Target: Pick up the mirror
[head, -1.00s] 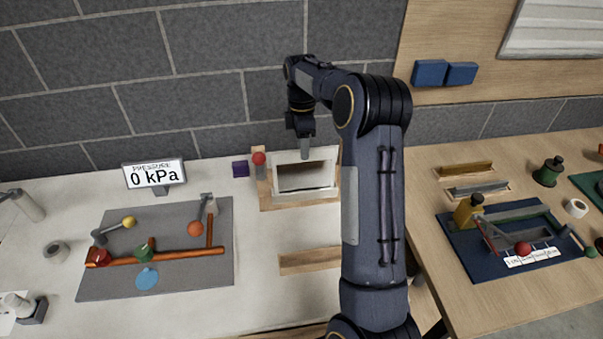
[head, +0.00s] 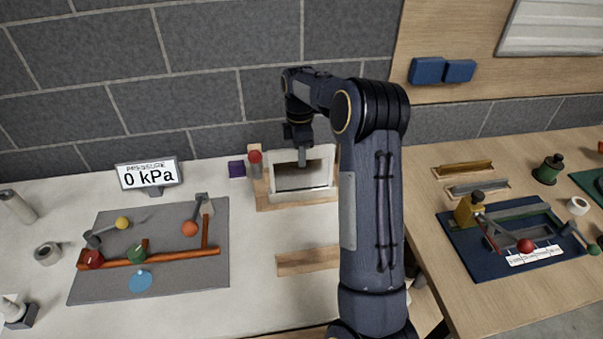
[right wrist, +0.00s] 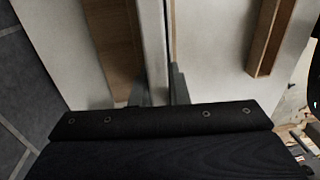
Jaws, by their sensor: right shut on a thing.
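The mirror (head: 325,168) has a pale, thick rectangular frame around a dark pane. It stands upright on a wooden base (head: 262,201) near the back of the white table. My right gripper (head: 302,160) reaches down to the middle of its top edge. In the right wrist view my right gripper (right wrist: 160,92) is shut on the mirror's frame (right wrist: 155,45), seen edge-on between the two fingers. I cannot tell whether the mirror is clear of its base. My left gripper is not in view.
A red ball (head: 254,156) on a post and a purple block (head: 237,169) stand left of the mirror. A wooden strip (head: 308,261) lies in front. A grey mat (head: 190,275) with levers and a pressure sign (head: 148,174) are further left. The wall is close behind.

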